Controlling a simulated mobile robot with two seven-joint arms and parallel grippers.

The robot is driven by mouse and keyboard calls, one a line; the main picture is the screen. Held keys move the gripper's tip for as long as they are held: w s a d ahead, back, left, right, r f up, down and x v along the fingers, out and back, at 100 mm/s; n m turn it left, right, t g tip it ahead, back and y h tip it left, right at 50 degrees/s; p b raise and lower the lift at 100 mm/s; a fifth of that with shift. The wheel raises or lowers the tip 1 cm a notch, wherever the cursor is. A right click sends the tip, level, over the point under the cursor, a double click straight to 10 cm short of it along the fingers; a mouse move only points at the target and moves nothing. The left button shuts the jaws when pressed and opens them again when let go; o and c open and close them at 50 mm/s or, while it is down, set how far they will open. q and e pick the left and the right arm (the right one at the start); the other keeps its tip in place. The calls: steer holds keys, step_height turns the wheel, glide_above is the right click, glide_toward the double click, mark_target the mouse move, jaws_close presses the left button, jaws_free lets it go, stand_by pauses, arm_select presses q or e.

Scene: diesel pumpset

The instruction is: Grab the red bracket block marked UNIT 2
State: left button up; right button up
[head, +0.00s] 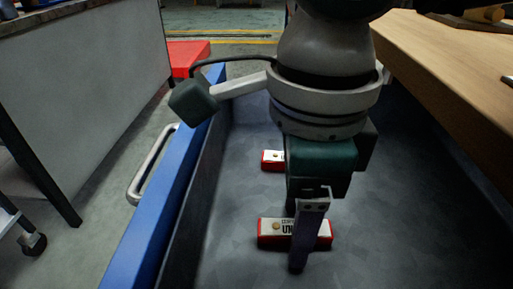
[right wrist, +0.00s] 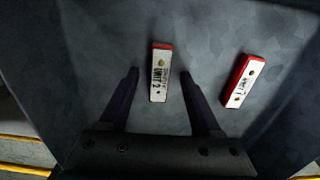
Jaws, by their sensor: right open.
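The red bracket block marked UNIT 2 (right wrist: 159,72) has a white labelled face and lies on the grey surface. In the right wrist view it lies between the two spread fingertips of my right gripper (right wrist: 158,76), with a gap on each side. In the head view the near red block (head: 268,231) shows only part of its lettering; the near finger of my right gripper (head: 298,268) covers part of it. The gripper is open and empty. Its other finger is hidden in the head view. My left gripper is not in view.
A similar red block marked UNIT 1 (right wrist: 238,81) lies to the right in the right wrist view; it shows farther back in the head view (head: 267,160). A blue side wall (head: 175,190) bounds the grey bed on the left. A wooden bench top (head: 450,70) stands at right.

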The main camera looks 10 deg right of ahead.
jaws_close()
stand_by(0.4)
